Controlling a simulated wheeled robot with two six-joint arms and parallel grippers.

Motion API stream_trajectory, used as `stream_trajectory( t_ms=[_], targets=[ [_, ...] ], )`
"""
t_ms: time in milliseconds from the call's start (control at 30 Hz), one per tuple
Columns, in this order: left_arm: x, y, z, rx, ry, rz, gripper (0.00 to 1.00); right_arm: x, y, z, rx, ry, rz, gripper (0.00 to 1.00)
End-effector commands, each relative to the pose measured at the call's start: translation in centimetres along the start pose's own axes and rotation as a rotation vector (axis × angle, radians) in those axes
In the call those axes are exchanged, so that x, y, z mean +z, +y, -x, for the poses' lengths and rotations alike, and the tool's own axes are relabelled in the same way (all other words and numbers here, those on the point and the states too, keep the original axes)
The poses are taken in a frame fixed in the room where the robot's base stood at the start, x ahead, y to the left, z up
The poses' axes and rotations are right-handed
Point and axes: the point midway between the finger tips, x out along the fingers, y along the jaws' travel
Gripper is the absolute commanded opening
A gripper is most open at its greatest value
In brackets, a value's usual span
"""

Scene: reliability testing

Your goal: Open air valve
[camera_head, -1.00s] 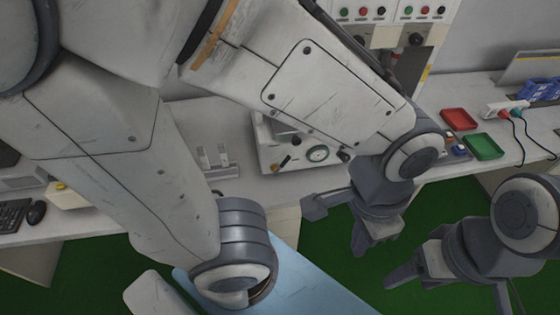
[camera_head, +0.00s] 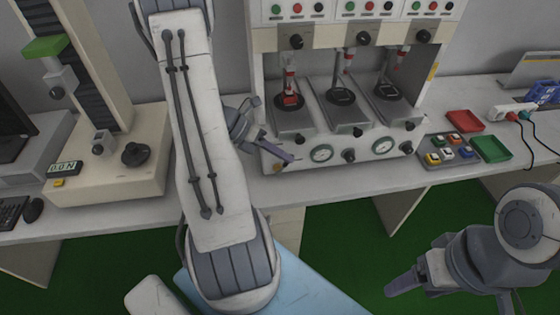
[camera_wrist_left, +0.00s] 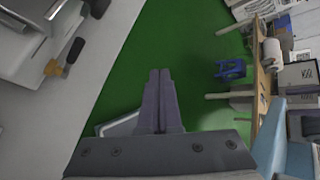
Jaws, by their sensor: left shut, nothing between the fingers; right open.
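The air valve looks to be the small brass-yellow fitting (camera_head: 278,168) at the lower left front corner of the test machine (camera_head: 335,128). In the left wrist view a black handle with a brass-orange part (camera_wrist_left: 54,69) sticks out from the machine at upper left. My left gripper (camera_head: 287,158) is shut and empty in front of that corner, close to the fitting in the head view. In the left wrist view its fingers (camera_wrist_left: 158,73) are together over the green floor, apart from the handle. My right gripper (camera_head: 450,298) is open and empty at lower right, away from the bench.
Gauges and knobs line the machine's front. A second instrument (camera_head: 110,165) stands left on the bench. Red (camera_head: 464,121) and green (camera_head: 491,149) trays and a button box (camera_head: 450,150) lie to the right. The green floor (camera_head: 335,245) before the bench is open.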

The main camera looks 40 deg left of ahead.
Motion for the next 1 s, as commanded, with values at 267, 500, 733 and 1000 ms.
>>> stream_trajectory(
  t_ms=[267, 500, 733, 1000],
  targets=[
    [-3.6, 9.9, 6.3, 0.012, -0.402, 0.636, 0.0, 0.0, 0.1, -0.7, 0.0, 0.0, 0.0, 0.7],
    [-4.4, 11.3, 7.4, 0.002, -0.472, 0.734, 0.0, 0.0, 0.1, -0.7, 0.0, 0.0, 0.0, 0.7],
    [-4.4, 11.3, 7.3, 0.003, -0.468, 0.73, 0.0, 0.0, 0.1, -0.7, 0.0, 0.0, 0.0, 0.7],
    [-3.2, 11.5, 4.8, -0.001, -0.462, 0.729, 0.0, 0.0, 0.0, -0.1, 0.0, 0.0, 0.0, 0.7]
  ],
)
